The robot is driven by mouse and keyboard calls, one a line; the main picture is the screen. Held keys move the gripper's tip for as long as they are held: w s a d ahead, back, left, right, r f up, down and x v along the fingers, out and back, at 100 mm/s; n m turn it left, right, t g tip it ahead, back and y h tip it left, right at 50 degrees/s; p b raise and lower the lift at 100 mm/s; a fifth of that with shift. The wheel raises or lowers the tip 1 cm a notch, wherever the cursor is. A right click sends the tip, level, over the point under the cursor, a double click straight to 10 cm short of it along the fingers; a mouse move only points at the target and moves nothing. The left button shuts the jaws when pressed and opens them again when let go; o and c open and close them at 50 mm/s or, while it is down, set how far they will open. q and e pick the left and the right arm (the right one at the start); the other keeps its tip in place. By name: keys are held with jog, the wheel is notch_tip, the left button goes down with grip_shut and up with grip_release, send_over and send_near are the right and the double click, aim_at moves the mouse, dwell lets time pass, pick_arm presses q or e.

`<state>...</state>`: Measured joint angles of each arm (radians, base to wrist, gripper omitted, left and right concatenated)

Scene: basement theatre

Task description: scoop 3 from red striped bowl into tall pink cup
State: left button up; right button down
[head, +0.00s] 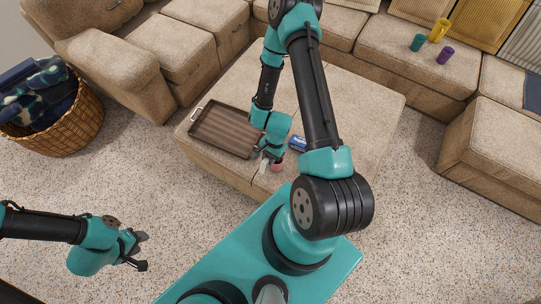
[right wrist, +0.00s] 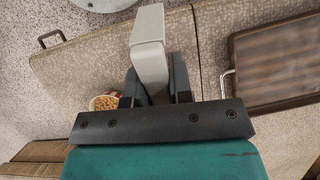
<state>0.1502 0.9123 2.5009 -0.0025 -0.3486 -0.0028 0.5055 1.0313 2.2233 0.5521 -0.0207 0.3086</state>
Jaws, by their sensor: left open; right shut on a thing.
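My right gripper (head: 270,155) is shut on a pale grey tool (right wrist: 148,50), seen as a blocky handle in the right wrist view. The tool's pale lower part (head: 263,168) shows by the ottoman's front edge in the head view; its tip is unclear. A small bowl (right wrist: 104,103) of orange-yellow bits is just left of the gripper in the right wrist view, partly hidden by it. A small pinkish-red thing (head: 277,164) stands beside the gripper in the head view, too small to tell if bowl or cup. My left gripper (head: 141,251) is open and empty over the carpet.
A brown ribbed tray (head: 222,131) lies on the beige ottoman (head: 350,98), left of the right gripper. A blue object (head: 298,143) lies close to its right. Green, yellow and purple cups (head: 439,30) stand on the sofa. A wicker basket (head: 70,125) stands far left.

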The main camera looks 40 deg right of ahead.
aim_at(263, 165)
jog(key=shift+s+a+r+t+h, duration=0.15)
jog(key=shift+a+r+h, duration=0.05)
jog(key=shift+a+h, duration=0.55)
jog(key=shift+s+a+r+t+h, duration=0.15)
jog(key=shift+a+r+t+h, duration=0.1)
jog(key=shift+a+h, duration=0.5)
jog(key=shift+s+a+r+t+h, duration=0.1)
jog(key=shift+s+a+r+h, duration=0.1)
jog(key=shift+a+h, duration=0.5)
jog(key=shift+d, duration=0.2)
